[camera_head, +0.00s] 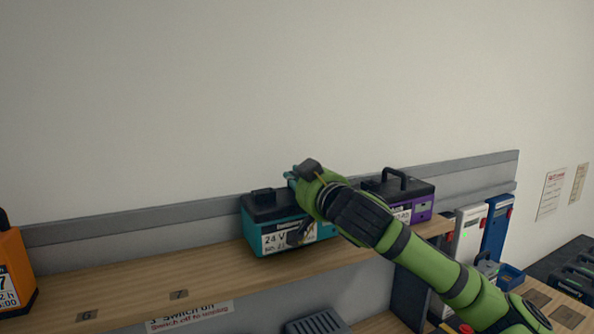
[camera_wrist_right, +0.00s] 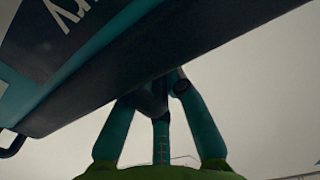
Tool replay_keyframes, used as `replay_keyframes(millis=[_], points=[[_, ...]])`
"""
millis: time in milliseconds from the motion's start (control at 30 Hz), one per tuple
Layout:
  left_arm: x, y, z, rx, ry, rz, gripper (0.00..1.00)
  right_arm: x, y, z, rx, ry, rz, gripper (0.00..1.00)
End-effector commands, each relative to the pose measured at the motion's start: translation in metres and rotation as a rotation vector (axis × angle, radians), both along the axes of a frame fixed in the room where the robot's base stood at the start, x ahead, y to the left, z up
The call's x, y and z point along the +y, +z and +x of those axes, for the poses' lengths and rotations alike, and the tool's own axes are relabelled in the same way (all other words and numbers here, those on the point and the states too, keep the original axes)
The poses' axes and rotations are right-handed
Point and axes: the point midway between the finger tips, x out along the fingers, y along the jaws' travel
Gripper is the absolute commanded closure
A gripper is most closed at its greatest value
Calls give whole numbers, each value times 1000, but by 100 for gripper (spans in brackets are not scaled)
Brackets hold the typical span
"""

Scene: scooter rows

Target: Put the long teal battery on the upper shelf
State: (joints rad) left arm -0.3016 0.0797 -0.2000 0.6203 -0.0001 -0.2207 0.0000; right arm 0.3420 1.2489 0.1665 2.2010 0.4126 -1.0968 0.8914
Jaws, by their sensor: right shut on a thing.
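The long teal battery (camera_head: 262,238) has a black top and a white label reading 24 V. It is over the wooden upper shelf (camera_head: 215,272), roughly level; I cannot tell whether its base touches the board. My right gripper (camera_head: 297,178) is shut on it at the top, and my arm hides its right part. In the right wrist view the teal fingers (camera_wrist_right: 160,100) meet the dark part of the battery (camera_wrist_right: 110,95), which fills the upper left. My left gripper is not in view.
A purple battery (camera_head: 421,209) with a black handle stands just right of the teal one, partly behind my arm. An orange battery (camera_head: 12,270) is at the far left. The shelf between orange and teal is clear. White (camera_head: 467,235) and blue (camera_head: 496,226) units stand at right.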

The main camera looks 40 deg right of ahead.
Motion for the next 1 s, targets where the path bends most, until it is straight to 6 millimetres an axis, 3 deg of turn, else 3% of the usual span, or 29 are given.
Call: replay_keyframes(millis=[200, 467, 500, 533, 567, 1000], points=[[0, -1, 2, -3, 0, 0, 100, 0, -12, -1, -16, 0, -6, 100], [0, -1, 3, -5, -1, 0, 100, 0, -14, -1, -15, 1, -6, 100], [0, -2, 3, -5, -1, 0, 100, 0, -21, 0, 3, 1, 1, 78], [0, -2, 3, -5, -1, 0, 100, 0, -21, 0, 3, 1, 1, 66], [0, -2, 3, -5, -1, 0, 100, 0, -21, 0, 2, 1, 1, 62], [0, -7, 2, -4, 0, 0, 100, 2, -22, -5, 0, 1, 1, 62]])
